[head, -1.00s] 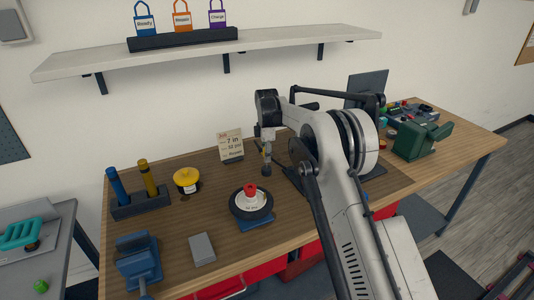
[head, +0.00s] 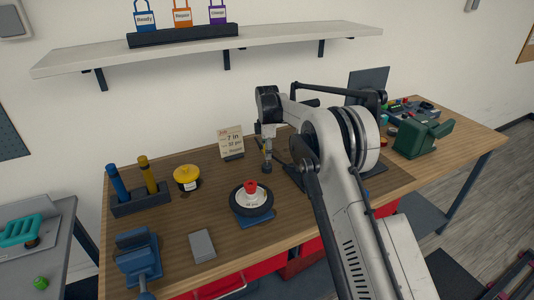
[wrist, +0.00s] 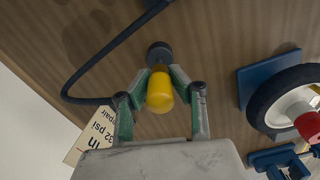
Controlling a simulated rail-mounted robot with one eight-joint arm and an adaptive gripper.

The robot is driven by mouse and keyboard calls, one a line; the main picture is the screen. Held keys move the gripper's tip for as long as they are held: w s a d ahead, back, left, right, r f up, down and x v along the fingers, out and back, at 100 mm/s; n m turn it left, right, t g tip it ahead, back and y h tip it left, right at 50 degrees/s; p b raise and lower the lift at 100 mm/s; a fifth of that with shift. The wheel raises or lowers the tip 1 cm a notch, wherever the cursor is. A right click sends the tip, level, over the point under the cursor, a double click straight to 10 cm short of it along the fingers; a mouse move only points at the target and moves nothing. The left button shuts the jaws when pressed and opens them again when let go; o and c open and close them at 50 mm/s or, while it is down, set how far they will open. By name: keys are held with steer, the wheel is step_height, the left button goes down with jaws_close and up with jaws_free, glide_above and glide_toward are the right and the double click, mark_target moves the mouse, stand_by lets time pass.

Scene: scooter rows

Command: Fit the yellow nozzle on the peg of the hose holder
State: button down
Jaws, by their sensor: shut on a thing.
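My gripper (wrist: 160,90) is shut on the yellow nozzle (wrist: 159,97), with one green-padded finger on each side. A dark round piece (wrist: 159,53) shows just beyond the nozzle in the wrist view. I cannot tell whether it is the nozzle's tip or the hose holder's peg. In the head view my gripper (head: 267,146) points down over the bench behind the wheel, with a dark piece (head: 266,168) at its lower end. A black hose (wrist: 68,78) curves beside the gripper. The seating of the nozzle on a peg cannot be made out.
A small wheel with a red cap (head: 251,199) rests on a blue stand in front of my gripper. A pressure card (head: 231,141) stands behind left. A yellow-lidded jar (head: 187,178), grey block (head: 202,246) and blue vise (head: 137,262) are further left.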

steer(key=shift+f+b, duration=0.3)
steer(key=shift+b, duration=0.4)
stand_by(0.8)
steer(key=shift+f+b, duration=0.8)
steer(key=shift+f, duration=0.45)
stand_by(0.3)
steer(key=c, duration=1.5)
jaws_free()
steer(key=shift+o, duration=0.2)
step_height(320, 180, up, 8)
steer(key=shift+f, duration=0.25)
steer(key=shift+a, duration=0.1)
